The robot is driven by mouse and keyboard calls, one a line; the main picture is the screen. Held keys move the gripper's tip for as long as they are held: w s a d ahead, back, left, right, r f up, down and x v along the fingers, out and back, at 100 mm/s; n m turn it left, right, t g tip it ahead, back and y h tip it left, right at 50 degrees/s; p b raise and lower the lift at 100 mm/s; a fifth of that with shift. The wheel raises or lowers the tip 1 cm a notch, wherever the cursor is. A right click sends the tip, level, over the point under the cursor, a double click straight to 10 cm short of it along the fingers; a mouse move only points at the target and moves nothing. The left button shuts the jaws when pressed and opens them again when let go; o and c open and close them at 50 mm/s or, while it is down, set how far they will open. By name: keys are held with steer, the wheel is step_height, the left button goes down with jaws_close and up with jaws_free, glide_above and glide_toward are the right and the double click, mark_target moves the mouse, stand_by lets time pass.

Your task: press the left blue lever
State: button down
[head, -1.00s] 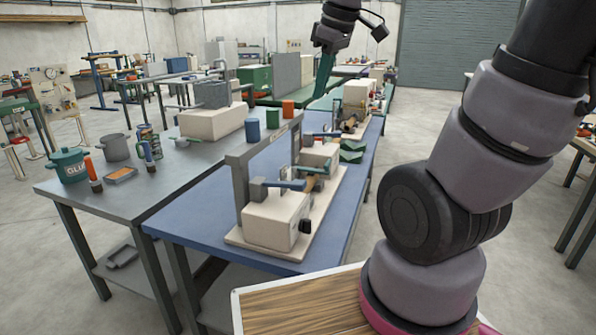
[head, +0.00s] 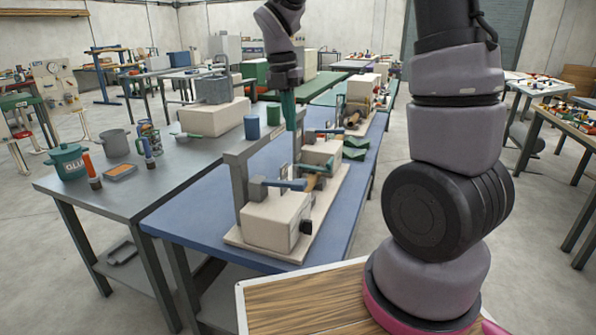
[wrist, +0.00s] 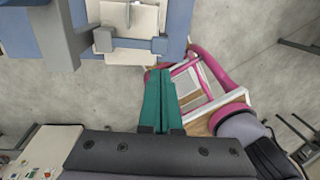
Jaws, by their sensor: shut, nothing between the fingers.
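The winder (head: 232,236) stands on the blue table with a pale block at its near end. A blue lever (head: 287,184) lies roughly level on top of that block. It appears to be the blue bar (wrist: 136,43) at the top of the wrist view. Another blue-handled lever (head: 328,131) shows farther along the winder. My gripper (head: 291,126) points down with green fingers closed together and nothing between them. In the head view its tips show above and behind the near lever. In the wrist view the closed fingers (wrist: 160,74) end below the bar, apart from it.
A grey upright frame (head: 239,180) stands left of the near block. Cups, a blue one (head: 252,128) and a green one (head: 273,115), stand behind it. A grey table (head: 130,200) to the left holds a teal pot (head: 70,163). The blue tabletop (head: 190,220) is bare at front left.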

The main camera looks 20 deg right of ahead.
mark_target(299, 181)
steer(key=f, duration=0.4)
steer(key=d+f, duration=0.1)
steer(key=f, duration=0.4)
steer(key=s+f, duration=0.1)
steer(key=f, duration=0.4)
steer(key=shift+d, duration=0.25)
